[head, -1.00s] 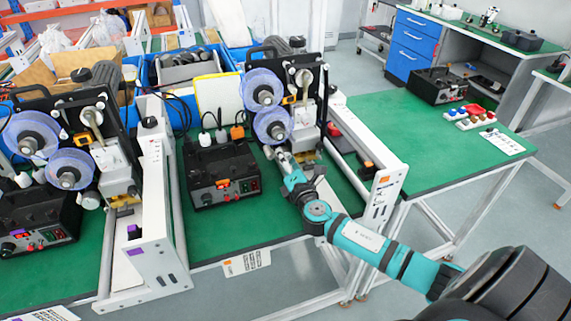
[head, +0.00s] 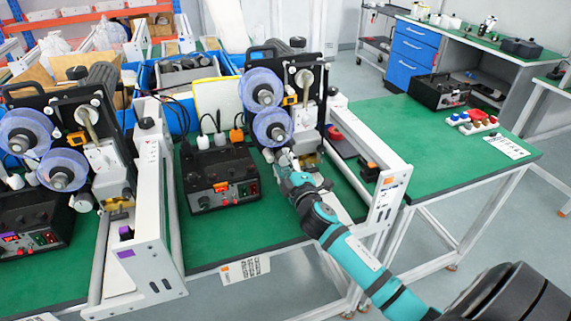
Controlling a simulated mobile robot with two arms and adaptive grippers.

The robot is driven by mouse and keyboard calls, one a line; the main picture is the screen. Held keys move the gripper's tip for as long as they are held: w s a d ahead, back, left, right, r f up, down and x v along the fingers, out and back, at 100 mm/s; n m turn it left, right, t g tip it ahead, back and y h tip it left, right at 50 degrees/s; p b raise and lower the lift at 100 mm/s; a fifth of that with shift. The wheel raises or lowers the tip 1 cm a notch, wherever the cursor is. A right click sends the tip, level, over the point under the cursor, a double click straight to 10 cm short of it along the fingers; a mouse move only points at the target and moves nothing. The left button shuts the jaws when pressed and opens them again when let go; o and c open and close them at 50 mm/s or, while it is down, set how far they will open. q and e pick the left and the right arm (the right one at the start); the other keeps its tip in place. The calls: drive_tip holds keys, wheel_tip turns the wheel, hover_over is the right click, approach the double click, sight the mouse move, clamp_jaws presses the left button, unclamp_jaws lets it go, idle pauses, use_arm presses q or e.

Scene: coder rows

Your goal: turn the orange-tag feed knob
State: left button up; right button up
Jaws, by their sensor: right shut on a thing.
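The orange-tag coder (head: 310,110) stands on the middle green table, with two clear blue reels on its face. Its frame rail bears an orange tag (head: 390,181). My right gripper (head: 283,158) is at the coder's front, just below the lower reel (head: 272,127). It is shut on the feed knob there. The knob is almost wholly hidden by the fingers, so its turn angle cannot be read. My right arm reaches in from the lower right. My left gripper is not in view.
A white rail frame (head: 360,150) runs close on the right. A purple-tag coder (head: 85,125) stands at left. The right green table (head: 440,150) has free room.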

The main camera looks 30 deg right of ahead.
drive_tip(key=shift+m, duration=0.4)
drive_tip(key=o, duration=1.2)
drive_tip(key=shift+c, duration=0.2)
drive_tip(key=v, duration=1.2)
drive_tip(key=shift+f, duration=0.1)
